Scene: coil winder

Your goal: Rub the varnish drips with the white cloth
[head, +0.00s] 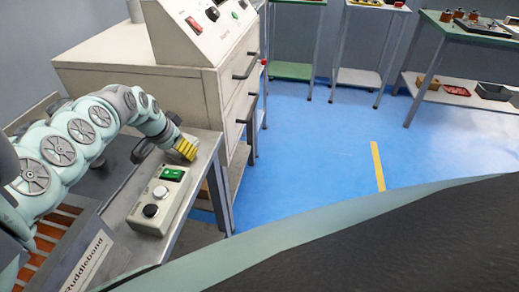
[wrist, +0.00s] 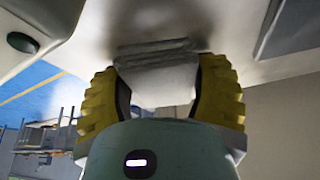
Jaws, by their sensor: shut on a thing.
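My gripper (head: 187,149), with yellow ridged fingers, reaches down to the grey bench top (head: 205,165) beside the far end of the control box. In the wrist view, the gripper (wrist: 158,68) is shut on the white cloth (wrist: 160,80), which is folded between the fingers. The cloth's far edge lies at the grey surface and seems to touch it. The cloth does not show clearly in the head view. I cannot make out the varnish drips in either view; the cloth and fingers may hide them.
A pale control box (head: 153,207) with a green switch and round buttons stands on the bench, close to my gripper. A cream cabinet (head: 120,75) with drawers and a sloped control panel (head: 205,25) stands behind. Blue floor (head: 310,150) lies open to the right.

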